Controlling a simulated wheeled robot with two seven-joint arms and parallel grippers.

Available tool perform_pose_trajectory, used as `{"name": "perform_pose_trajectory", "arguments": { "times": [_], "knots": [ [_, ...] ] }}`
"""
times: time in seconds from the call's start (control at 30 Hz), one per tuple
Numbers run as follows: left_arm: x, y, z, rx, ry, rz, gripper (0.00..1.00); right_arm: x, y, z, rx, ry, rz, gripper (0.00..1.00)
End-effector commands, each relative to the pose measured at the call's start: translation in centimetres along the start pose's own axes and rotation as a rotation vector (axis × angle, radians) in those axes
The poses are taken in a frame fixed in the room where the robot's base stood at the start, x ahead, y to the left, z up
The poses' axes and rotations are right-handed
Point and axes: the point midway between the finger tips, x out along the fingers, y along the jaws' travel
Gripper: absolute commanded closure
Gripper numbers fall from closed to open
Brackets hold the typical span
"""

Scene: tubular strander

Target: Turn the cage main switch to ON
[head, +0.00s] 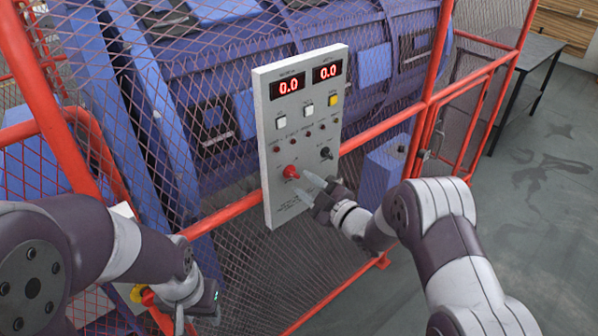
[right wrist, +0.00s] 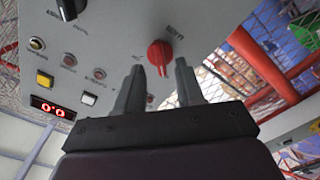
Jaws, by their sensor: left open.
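The control panel (head: 300,120) is a light grey box on the red-framed mesh guard. A red rotary switch (head: 290,172) sits low on its face, with a black rotary switch (head: 326,153) to its right. Their labels are too small to read, so I cannot tell which is marked as the cage main switch. My right gripper (head: 300,182) is open in front of the red switch. In the right wrist view the red switch (right wrist: 160,53) shows between and just beyond the two spread fingertips; contact cannot be told. My left gripper (head: 181,318) is open, low at the left, away from the panel.
Two red displays (head: 289,85) read 0.0, above white and yellow buttons and small lamps. Red guard rails (head: 390,122) and mesh flank the panel, with blue machinery behind. A dark table (head: 530,55) stands at the back right; the floor before it is clear.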

Motion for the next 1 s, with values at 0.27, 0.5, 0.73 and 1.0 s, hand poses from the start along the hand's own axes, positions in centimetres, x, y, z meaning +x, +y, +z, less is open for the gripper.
{"name": "perform_pose_trajectory", "arguments": {
  "times": [0.27, 0.5, 0.73, 1.0],
  "knots": [
    [-1.2, 0.0, -0.1, 0.000, 0.000, 0.000, 0.57, 3.2, 0.0, 0.0, 0.001, 0.000, 0.000, 0.63],
    [-1.2, 0.0, -0.1, 0.000, 0.000, 0.000, 0.57, 3.4, -0.1, 0.1, 0.002, -0.002, 0.000, 0.63],
    [-1.2, 0.0, -0.1, 0.000, 0.000, 0.000, 0.57, 3.4, -0.1, 0.1, 0.002, -0.002, 0.000, 1.00],
    [-1.0, 0.0, -0.1, 0.000, 0.000, 0.000, 0.57, 3.3, -0.1, 0.1, 0.018, -0.002, -0.001, 1.00]
  ]
}}
